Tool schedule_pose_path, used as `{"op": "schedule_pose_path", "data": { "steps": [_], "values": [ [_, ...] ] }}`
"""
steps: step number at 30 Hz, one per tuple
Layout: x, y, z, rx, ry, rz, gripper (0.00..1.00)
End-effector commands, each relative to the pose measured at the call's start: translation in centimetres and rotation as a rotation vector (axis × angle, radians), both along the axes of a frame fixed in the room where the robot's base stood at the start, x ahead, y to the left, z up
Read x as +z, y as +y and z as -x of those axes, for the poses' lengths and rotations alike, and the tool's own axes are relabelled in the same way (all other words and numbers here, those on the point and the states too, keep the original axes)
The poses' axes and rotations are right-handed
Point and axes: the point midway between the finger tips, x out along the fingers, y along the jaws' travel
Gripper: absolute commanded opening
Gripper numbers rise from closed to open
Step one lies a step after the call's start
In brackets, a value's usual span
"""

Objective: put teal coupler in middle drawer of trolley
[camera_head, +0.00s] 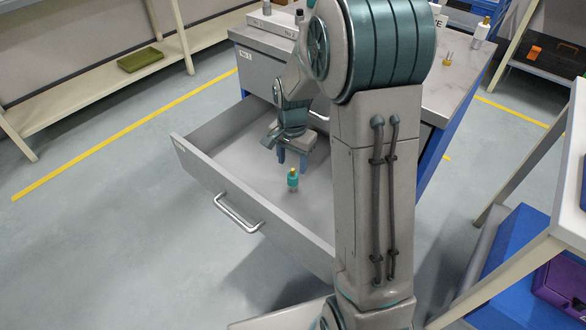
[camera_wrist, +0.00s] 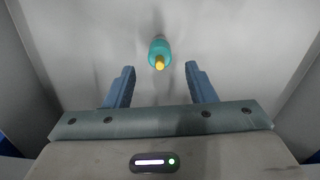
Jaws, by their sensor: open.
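The teal coupler (camera_head: 292,180) with a yellow tip stands upright on the floor of the open grey drawer (camera_head: 228,196) of the trolley (camera_head: 262,72). In the wrist view the coupler (camera_wrist: 160,52) lies just beyond and between the fingertips, apart from both. My gripper (camera_head: 292,160) is open and empty, inside the drawer space just behind the coupler. Its two blue fingers also show in the wrist view (camera_wrist: 160,70). My arm hides the right part of the drawer and much of the trolley front.
The drawer's front panel with its handle (camera_head: 238,214) and its side walls surround my gripper. Floor at the left is clear.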

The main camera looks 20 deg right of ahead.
Motion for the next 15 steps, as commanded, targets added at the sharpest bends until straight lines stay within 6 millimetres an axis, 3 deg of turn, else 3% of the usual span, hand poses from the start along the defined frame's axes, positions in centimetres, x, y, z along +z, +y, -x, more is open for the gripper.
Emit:
{"op": "schedule_pose_path", "data": {
  "steps": [3, 10, 15],
  "values": [
    [2.5, 0.0, -0.1, 0.001, -0.003, 0.001, 0.50],
    [4.6, 0.0, 0.2, 0.007, -0.002, 0.001, 0.50],
    [6.6, 0.2, 2.6, 0.113, -0.021, 0.004, 0.50]
  ]
}}
